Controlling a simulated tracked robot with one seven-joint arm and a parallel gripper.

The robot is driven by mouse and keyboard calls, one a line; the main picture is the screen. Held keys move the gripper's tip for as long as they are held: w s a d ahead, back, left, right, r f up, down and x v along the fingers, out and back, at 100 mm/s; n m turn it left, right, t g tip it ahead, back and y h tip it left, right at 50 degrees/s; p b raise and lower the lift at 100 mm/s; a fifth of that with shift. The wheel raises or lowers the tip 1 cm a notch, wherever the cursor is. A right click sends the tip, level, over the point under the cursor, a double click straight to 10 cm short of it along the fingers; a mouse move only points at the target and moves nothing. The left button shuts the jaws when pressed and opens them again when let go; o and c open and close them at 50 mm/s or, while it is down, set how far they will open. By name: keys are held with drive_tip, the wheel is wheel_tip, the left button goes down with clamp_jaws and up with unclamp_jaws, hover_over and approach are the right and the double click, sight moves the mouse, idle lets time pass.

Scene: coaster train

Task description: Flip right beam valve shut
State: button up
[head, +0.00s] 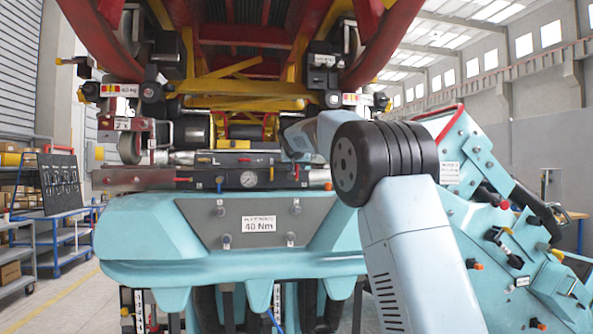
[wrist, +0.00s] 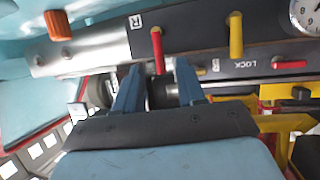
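A red lever (wrist: 157,50), which I take to be the right beam valve, stands across the dark panel near a plate with an "R". It also shows in the head view as a small red handle (head: 297,172) right of the gauge. My gripper (wrist: 158,68) is open in the wrist view. Its two blue fingers sit on either side of the lever's end, with gaps visible. I cannot tell how deep the fingers reach. In the head view my own arm covers much of the gripper's surroundings.
A yellow lever (wrist: 236,35) stands beside the red one, near a "LOCK" marking. A second red lever (wrist: 290,65) lies along the panel. An orange knob (wrist: 58,25) is at the upper left. The gauge (head: 248,179) and red-yellow coaster structure (head: 250,40) are close by.

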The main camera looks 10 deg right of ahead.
drive_tip(key=v, duration=0.9)
drive_tip(key=shift+s, duration=0.35)
drive_tip(key=shift+r, duration=0.1)
drive_tip(key=s+d+f+g+y, duration=0.15)
drive_tip(key=s+f, duration=0.45)
drive_tip(key=s, duration=0.6)
drive_tip(key=s+d+f+n+g, duration=0.1)
drive_tip(key=s+d+f+g, duration=0.15)
drive_tip(key=s+f, duration=0.7)
drive_tip(key=s+d+f+g, duration=0.2)
drive_tip(key=s+d+f, duration=0.1)
drive_tip(key=s, duration=1.1)
drive_tip(key=s+a+f+n+g+y, duration=0.1)
drive_tip(key=s+f, duration=1.2)
drive_tip(key=s, duration=0.2)
drive_tip(key=shift+s+f+g, duration=0.15)
drive_tip(key=shift+g, duration=0.25)
